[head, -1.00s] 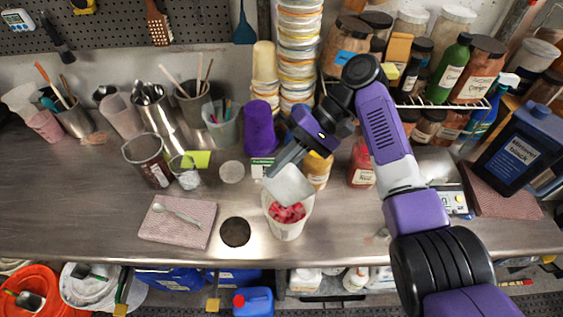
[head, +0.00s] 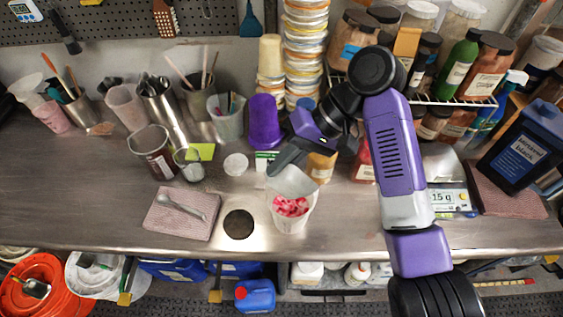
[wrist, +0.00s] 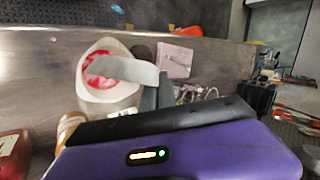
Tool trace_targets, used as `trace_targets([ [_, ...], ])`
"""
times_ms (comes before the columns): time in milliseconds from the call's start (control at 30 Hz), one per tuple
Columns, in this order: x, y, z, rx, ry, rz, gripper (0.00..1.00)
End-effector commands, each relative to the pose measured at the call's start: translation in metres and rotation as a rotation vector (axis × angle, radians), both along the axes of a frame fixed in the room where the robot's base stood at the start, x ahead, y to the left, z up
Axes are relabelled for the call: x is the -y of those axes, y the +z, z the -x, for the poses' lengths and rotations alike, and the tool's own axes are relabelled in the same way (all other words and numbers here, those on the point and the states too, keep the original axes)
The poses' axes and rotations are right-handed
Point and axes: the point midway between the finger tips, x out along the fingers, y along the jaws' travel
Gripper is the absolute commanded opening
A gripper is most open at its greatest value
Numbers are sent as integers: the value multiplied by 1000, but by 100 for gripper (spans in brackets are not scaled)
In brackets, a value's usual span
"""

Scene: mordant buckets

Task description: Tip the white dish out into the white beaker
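The white beaker (head: 291,222) stands upright on the steel bench and holds pinkish-red pieces (head: 291,206). The white dish (head: 293,181) is tilted over the beaker's back rim, just above its mouth. My gripper (head: 279,165) is shut on the dish's edge from behind. In the wrist view the dish (wrist: 128,71) shows as a pale tilted shape across the beaker (wrist: 103,93), with red pieces visible around it. A grey finger of my gripper (wrist: 158,94) meets the dish there. The dish's inside is not clearly seen, so I cannot tell whether anything is left in it.
A dark round disc (head: 238,224) and a folded pink cloth (head: 155,216) with a spoon lie left of the beaker. A yellow-labelled jar (head: 320,169) and a purple cup (head: 264,120) stand behind. A scale (head: 449,199) is at right. The bench's front edge is close.

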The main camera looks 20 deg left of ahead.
Motion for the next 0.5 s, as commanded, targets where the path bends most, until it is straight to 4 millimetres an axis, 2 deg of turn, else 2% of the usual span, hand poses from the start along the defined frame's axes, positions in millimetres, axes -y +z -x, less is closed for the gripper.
trace_targets([
  [200,0,8,9,102,0,0,0],
  [500,0,9,10,110,0,1,0],
])
